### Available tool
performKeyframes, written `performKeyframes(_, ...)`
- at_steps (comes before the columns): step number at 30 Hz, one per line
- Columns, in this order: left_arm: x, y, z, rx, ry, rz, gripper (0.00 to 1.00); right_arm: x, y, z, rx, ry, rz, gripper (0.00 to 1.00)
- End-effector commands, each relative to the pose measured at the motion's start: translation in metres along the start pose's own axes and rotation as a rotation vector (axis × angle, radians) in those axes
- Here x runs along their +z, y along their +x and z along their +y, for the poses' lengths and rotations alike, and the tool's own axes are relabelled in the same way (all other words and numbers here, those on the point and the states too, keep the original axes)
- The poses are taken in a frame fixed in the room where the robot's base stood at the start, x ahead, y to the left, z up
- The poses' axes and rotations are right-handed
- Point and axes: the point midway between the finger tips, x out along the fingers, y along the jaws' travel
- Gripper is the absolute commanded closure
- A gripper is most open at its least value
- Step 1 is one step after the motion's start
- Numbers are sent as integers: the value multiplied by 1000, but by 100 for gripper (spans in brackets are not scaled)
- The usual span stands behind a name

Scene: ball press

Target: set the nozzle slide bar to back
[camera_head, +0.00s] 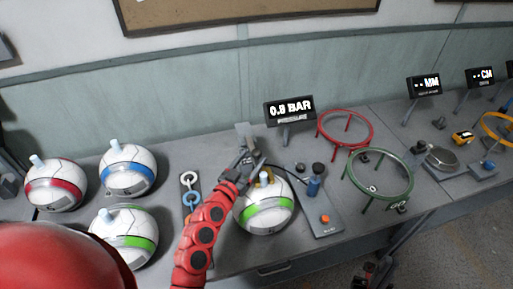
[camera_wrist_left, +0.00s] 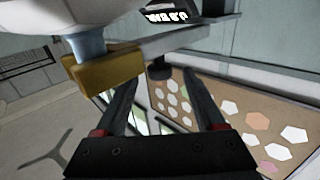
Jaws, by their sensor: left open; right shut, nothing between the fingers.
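My left gripper (camera_head: 246,160) is just behind the top of a green-striped ball (camera_head: 266,212) at the press. In the left wrist view the two fingers (camera_wrist_left: 158,86) are apart, with a dark round knob (camera_wrist_left: 160,70) showing between their tips. The knob is on a grey metal bar (camera_wrist_left: 185,41); I cannot tell whether the fingers touch it. A brass block (camera_wrist_left: 105,82) and a pale blue nozzle (camera_wrist_left: 88,48) sit left of the fingers. The brass block also shows above the ball in the head view (camera_head: 265,177). The arm partly hides the press. My right gripper is out of view.
A display (camera_head: 290,109) reading 0.9 BAR stands behind the press. A control plate (camera_head: 319,208) with knobs lies right of it. Red (camera_head: 368,124) and green (camera_head: 411,176) rings stand further right. Several balls, including a blue-striped one (camera_head: 128,169), sit left.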

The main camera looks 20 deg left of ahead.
Motion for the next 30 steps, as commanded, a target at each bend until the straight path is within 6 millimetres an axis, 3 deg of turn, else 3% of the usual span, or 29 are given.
performKeyframes(7,-2,30,0,1,-1,2,29,-2,10,0,0,0,0,100)
performKeyframes(19,1,35,0,0,-1,0,31,-2,11,0,0,0,0,100)
performKeyframes(30,0,35,0,0,-1,0,97,-2,11,0,0,0,0,100)
